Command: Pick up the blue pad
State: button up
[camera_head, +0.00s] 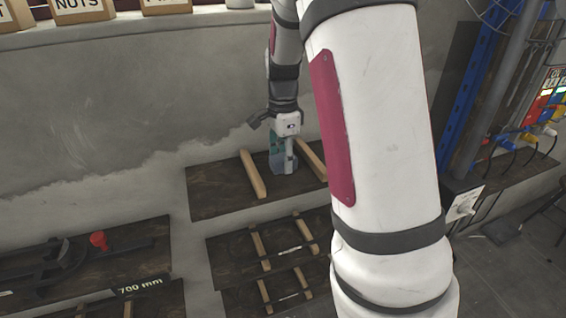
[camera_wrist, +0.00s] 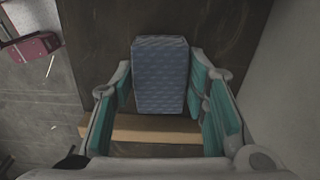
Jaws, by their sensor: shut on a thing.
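The blue pad (camera_wrist: 160,75) is a grey-blue patterned block. In the wrist view it stands between the two teal-lined fingers of my gripper (camera_wrist: 163,92), which is shut on it. In the head view my gripper (camera_head: 283,152) is at the back shelf, with the pad (camera_head: 276,160) partly hidden by the fingers. The pad is over or on the dark shelf board (camera_head: 212,188), between two wooden strips. I cannot tell whether its underside touches the board.
A wooden strip (camera_head: 252,174) lies left of the pad and another (camera_head: 311,160) lies right. A lower rack (camera_head: 232,247) holds more strips. A red-topped tool (camera_head: 98,240) sits at left. A wall rises close behind the shelf.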

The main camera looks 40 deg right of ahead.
jog(key=shift+w+r, duration=0.1)
jog(key=shift+r, duration=0.45)
jog(key=shift+s+a+r+b, duration=0.1)
jog(key=shift+s+r+b, duration=0.15)
jog(key=shift+r, duration=0.4)
jog(key=shift+s+a+r+b, duration=0.1)
jog(key=shift+s+r+b, duration=0.15)
jog(key=shift+r, duration=0.35)
jog(key=s+a, duration=0.1)
jog(key=s, duration=0.6)
jog(key=s+a+r, duration=0.1)
jog(key=s+a, duration=0.1)
jog(key=s, duration=0.5)
jog(key=shift+s+a+r, duration=0.2)
jog(key=shift+s+a, duration=0.05)
jog(key=shift+s, duration=0.1)
